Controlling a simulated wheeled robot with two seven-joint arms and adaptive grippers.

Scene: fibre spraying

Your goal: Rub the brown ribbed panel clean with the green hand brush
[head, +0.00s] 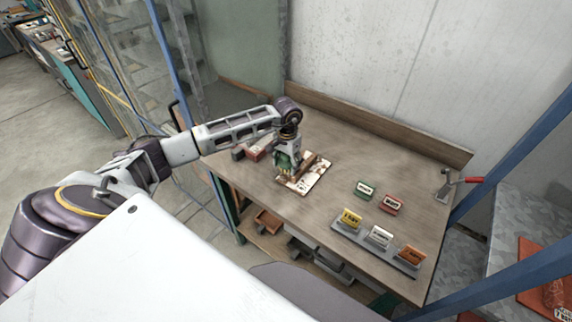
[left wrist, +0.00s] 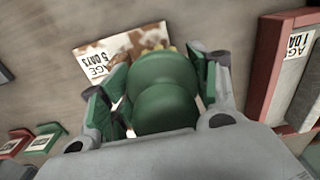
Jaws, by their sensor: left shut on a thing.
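My left gripper (head: 288,163) is shut on the green hand brush (left wrist: 162,92), whose rounded green body fills the space between the fingers in the left wrist view. Its yellowish bristles show at the far end, over the panel. The panel (head: 318,178) lies flat on the workbench under the gripper, brown with whitish patches. It also shows in the left wrist view (left wrist: 120,48), with a printed white label at one end. Brush and gripper hide part of it. I cannot tell whether the bristles touch it. My right gripper is not in view.
The wooden workbench (head: 335,140) has a raised back edge. A red-framed piece (head: 256,150) lies left of the panel.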

